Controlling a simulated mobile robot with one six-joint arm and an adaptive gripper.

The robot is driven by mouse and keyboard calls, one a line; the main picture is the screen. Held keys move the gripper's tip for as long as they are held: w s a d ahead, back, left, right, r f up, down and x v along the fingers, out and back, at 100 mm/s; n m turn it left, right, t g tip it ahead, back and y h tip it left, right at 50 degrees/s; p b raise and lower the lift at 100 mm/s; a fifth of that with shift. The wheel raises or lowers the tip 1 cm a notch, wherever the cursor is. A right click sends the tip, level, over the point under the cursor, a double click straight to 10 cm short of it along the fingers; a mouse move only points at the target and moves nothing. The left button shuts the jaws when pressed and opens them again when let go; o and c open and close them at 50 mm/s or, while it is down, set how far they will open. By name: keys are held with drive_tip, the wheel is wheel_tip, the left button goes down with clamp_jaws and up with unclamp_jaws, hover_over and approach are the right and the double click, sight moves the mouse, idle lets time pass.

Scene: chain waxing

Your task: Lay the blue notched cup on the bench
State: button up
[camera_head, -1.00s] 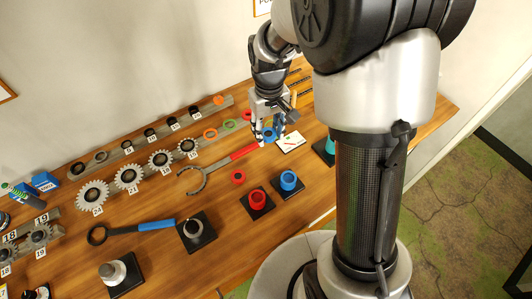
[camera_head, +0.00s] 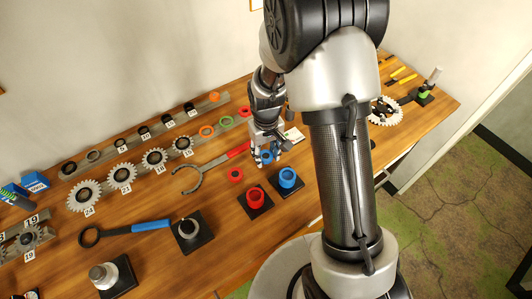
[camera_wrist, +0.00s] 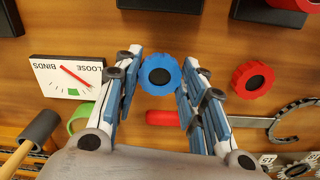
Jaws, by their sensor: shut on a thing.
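The blue notched cup (camera_wrist: 160,75) is a short toothed ring with a dark centre. It sits between the fingertips of my gripper (camera_wrist: 162,72) in the wrist view, and the fingers are shut on it. In the head view my gripper (camera_head: 266,154) points down over the bench (camera_head: 155,190) with the blue cup (camera_head: 266,157) at its tips. The cup is low over the wood, near the red notched cup (camera_head: 235,174), which also shows in the wrist view (camera_wrist: 253,79). I cannot tell whether the blue cup touches the bench.
A blue socket (camera_head: 288,178) and a red socket (camera_head: 256,198) stand on black bases in front of my gripper. A red-handled wrench (camera_head: 212,168) lies to the left. A LOOSE/BINDS card (camera_wrist: 68,77) lies beside the fingers. Some bare wood surrounds the cup.

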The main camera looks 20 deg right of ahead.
drive_tip(key=shift+f, duration=0.1)
drive_tip(key=o, duration=1.1)
drive_tip(key=shift+c, duration=0.2)
wheel_tip(320, 180, up, 12)
drive_tip(key=p, duration=0.3)
wheel_tip(320, 180, up, 12)
drive_tip(key=t, duration=0.2)
hover_over(266, 156)
drive_tip(key=s, duration=0.7)
drive_tip(key=s+r+m+t, duration=0.1)
drive_tip(key=s+r, duration=0.2)
drive_tip(key=s, duration=0.4)
drive_tip(key=s+r+t, duration=0.1)
drive_tip(key=s+r, duration=0.2)
drive_tip(key=s, duration=0.4)
drive_tip(key=shift+s+r+m+t, duration=0.2)
drive_tip(key=shift+m+t, duration=0.1)
drive_tip(key=shift+m, duration=0.1)
drive_tip(key=shift+f, duration=0.1)
